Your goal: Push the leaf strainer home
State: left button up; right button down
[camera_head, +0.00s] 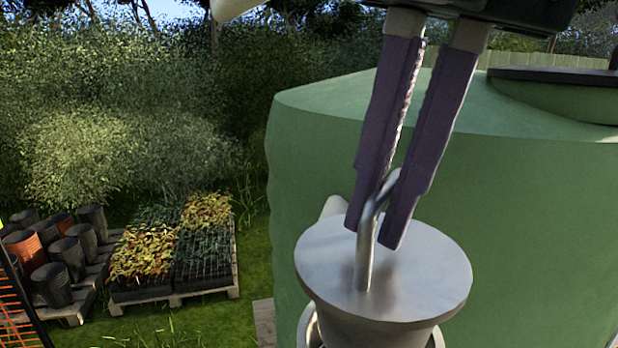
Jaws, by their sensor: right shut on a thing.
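The leaf strainer (330,270) is a grey metal round cap with a tapered body under it and a bent rod handle (365,245) on top. My right gripper (376,228) comes down from the top with two dark purple fingers and is shut on the handle. The strainer's lower part goes down into a metal ring or pipe mouth (308,328) at the bottom edge; how deep it sits is cut off by the frame. My left gripper is not in view.
A large green tank (520,230) with a dark-rimmed lid (560,76) stands close behind and to the right. At the left, pallets on grass hold plant trays (170,245) and several dark and orange pots (55,285). An orange mesh (20,305) is at the left edge.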

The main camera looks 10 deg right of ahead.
aim_at(378, 252)
jog(key=shift+p, duration=0.35)
dwell(0.3)
jog(key=shift+p, duration=0.35)
dwell(0.4)
jog(key=shift+p, duration=0.35)
dwell(0.7)
jog(key=shift+f+b, duration=0.3)
jog(key=shift+f, duration=0.35)
jog(key=shift+f+b, duration=0.45)
jog(key=shift+f, duration=0.55)
jog(key=shift+p, duration=0.35)
dwell(0.9)
jog(key=shift+f, duration=0.15)
dwell(0.3)
jog(key=shift+f+b, duration=0.75)
jog(key=shift+f, duration=0.35)
jog(key=shift+p, duration=0.35)
dwell(0.8)
